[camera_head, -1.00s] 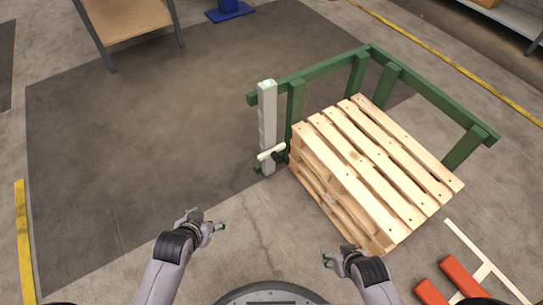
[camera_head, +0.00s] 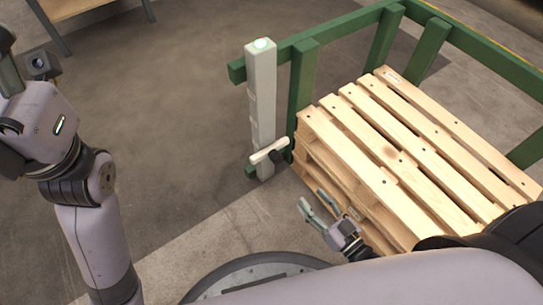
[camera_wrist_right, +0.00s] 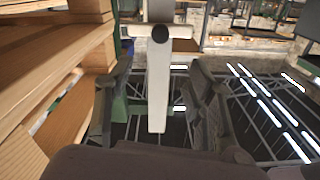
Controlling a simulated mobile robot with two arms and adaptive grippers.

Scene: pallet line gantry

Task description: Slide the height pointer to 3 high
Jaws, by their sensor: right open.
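The height pointer is a cream bar with a dark knob (camera_head: 268,151), low on the upright pale grey post (camera_head: 262,95), whose top has a green light. In the right wrist view the pointer's bar (camera_wrist_right: 180,31) crosses the post (camera_wrist_right: 159,95) above the middle. My right gripper (camera_head: 314,202) is open and empty, below and right of the pointer, apart from it. In the right wrist view its fingers (camera_wrist_right: 157,100) stand either side of the post's image, with the pointer beyond. My left arm is raised at the left; its gripper (camera_head: 12,72) is partly cut off. Scale marks are not readable.
Stacked wooden pallets (camera_head: 400,150) stand close to the right of the post and right gripper. A green frame (camera_head: 345,27) runs behind them. A table (camera_head: 68,8) is at the back left. The dark floor left of the post is clear.

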